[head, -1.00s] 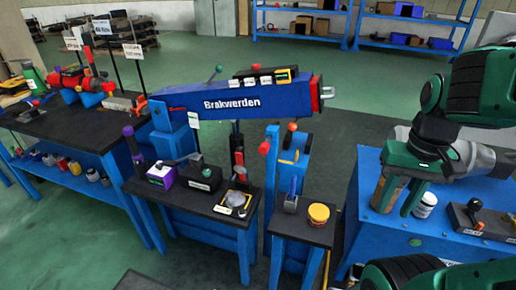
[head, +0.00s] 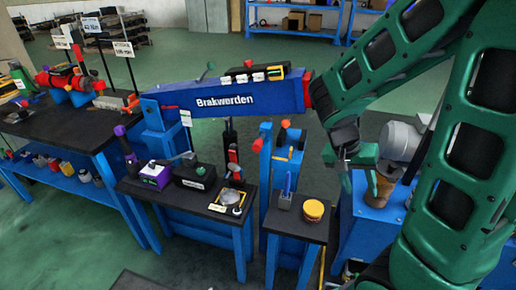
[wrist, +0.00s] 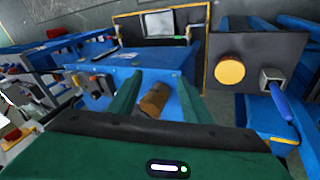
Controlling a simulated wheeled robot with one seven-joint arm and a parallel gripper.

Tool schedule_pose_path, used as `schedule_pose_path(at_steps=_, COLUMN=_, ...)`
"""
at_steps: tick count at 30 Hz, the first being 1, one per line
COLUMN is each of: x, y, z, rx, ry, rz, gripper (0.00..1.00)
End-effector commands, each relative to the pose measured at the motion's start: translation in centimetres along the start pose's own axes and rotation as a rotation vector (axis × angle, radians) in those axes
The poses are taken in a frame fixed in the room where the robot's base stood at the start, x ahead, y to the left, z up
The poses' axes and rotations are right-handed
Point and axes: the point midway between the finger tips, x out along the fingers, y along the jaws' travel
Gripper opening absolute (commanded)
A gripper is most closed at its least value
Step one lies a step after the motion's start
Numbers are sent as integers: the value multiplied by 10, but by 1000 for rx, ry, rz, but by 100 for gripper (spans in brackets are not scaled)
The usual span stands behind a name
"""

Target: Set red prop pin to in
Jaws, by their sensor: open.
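No part is plainly readable as the red prop pin. Another is a red piece (head: 232,170) on the dark upright below the boom. My gripper (head: 360,182) hangs to the right of both, apart from them. In the wrist view its two green fingers (wrist: 157,100) stand apart, with a brown cylinder (wrist: 154,99) showing beyond them; contact is not visible.
A small black-topped stand holds a yellow-and-red round pot (head: 314,209) and a blue-handled lever (head: 287,185). A black-topped table (head: 208,210) with several devices stands left of it. A blue bench is behind my gripper. Open green floor lies behind the boom.

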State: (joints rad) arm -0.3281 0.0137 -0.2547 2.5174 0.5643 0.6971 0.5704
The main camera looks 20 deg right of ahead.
Motion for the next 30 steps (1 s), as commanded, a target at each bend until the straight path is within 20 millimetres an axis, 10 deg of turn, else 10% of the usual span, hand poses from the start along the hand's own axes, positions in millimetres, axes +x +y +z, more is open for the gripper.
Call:
schedule_pose_path(at_steps=17, x=-13, y=-130, z=-35, rx=99, ry=655, rz=112, gripper=45)
schedule_pose_path(at_steps=30, x=-81, y=-258, z=10, rx=34, ry=1219, rz=-184, gripper=45)
